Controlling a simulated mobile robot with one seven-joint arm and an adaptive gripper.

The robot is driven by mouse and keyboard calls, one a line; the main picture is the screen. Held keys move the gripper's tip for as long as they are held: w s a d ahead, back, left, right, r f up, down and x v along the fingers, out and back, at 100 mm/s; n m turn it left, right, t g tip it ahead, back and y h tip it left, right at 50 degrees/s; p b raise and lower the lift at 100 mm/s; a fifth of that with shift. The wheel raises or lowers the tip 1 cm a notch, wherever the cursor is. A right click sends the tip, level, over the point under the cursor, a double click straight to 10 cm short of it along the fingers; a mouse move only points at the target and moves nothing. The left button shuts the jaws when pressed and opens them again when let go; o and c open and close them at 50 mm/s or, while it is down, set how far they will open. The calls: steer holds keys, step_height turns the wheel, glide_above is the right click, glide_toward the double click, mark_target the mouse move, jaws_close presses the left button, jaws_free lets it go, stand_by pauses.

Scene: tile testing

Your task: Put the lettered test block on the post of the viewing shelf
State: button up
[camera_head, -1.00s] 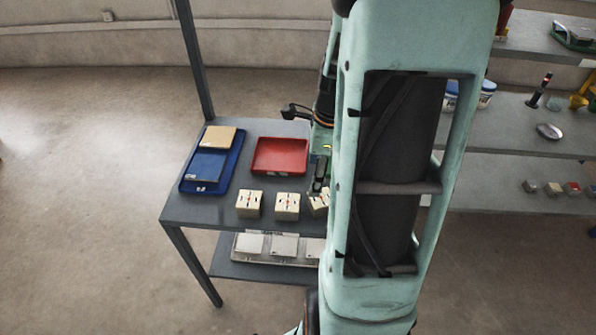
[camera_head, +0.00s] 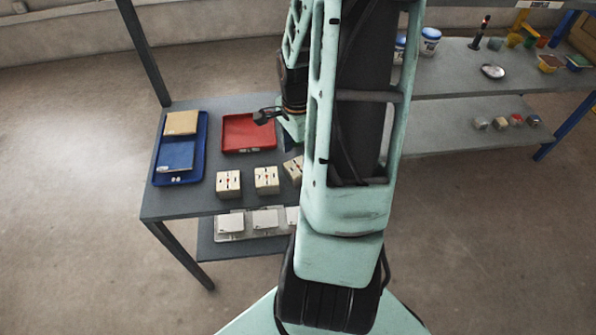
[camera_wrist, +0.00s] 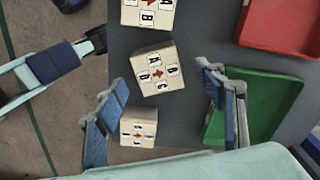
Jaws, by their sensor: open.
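Cream test blocks with letters and red arrows stand in a row on the grey table. In the head view they are a left block (camera_head: 228,183), a middle block (camera_head: 266,180) and a right block (camera_head: 293,168) partly covered by my arm. In the wrist view, my gripper (camera_wrist: 162,88) is open. A turned block (camera_wrist: 158,68) appears between its fingers, with another block (camera_wrist: 148,12) above it and one (camera_wrist: 138,128) below, near the left finger. Nothing is gripped. The head view hides my fingers behind the arm. A dark upright post (camera_head: 479,36) with a red tip stands on the right-hand shelf (camera_head: 450,72).
A blue tray (camera_head: 203,133) and a red tray (camera_head: 250,133) lie on the table. A green tray (camera_wrist: 255,105) is close to the right finger. White tiles (camera_head: 265,219) lie below. The right-hand shelf also holds buckets (camera_head: 429,41), a silver dish (camera_head: 492,71) and small blocks (camera_head: 516,120) lower down.

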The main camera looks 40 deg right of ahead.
mark_target(298, 166)
step_height(298, 166, down, 5)
steer(key=shift+s+r+b, duration=0.1)
steer(key=shift+s+b, duration=0.05)
steer(key=shift+b, duration=0.25)
steer(key=c, duration=1.7)
steer(key=shift+c, duration=0.2)
